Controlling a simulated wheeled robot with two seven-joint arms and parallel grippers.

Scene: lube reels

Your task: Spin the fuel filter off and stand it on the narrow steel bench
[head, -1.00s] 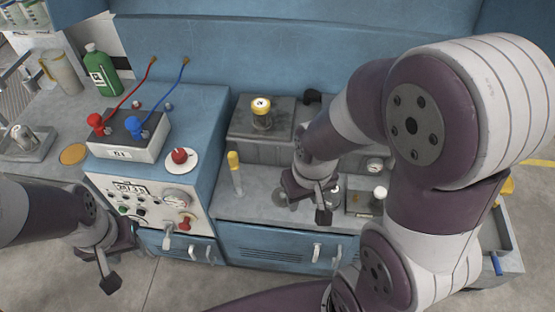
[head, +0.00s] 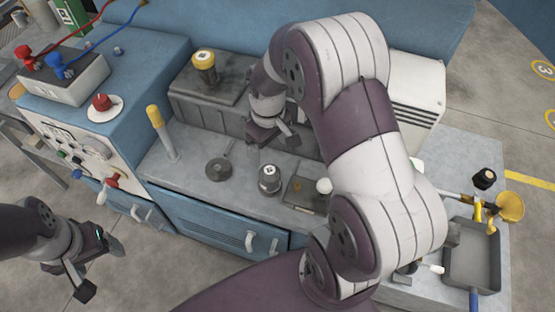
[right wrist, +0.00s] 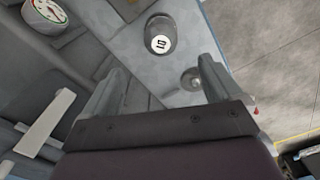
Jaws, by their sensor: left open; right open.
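A dark grey canister with a pale round label on top (head: 270,180) stands upright on the grey steel worktop (head: 195,165). The right wrist view also shows the labelled canister (right wrist: 160,35), beyond my fingertips. I cannot tell which canister is the fuel filter. My right gripper (head: 272,142) is open and empty, above and behind the labelled canister, not touching it. My left gripper (head: 98,268) is open and empty at the lower left, in front of the cabinet.
A yellow-handled upright lever (head: 160,133) and a flat dark disc (head: 218,169) are left of the labelled canister. A white ball knob (head: 324,186) is to its right. A grey tray (head: 472,268) and yellow fittings are at far right. The control panel (head: 75,150) is at left.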

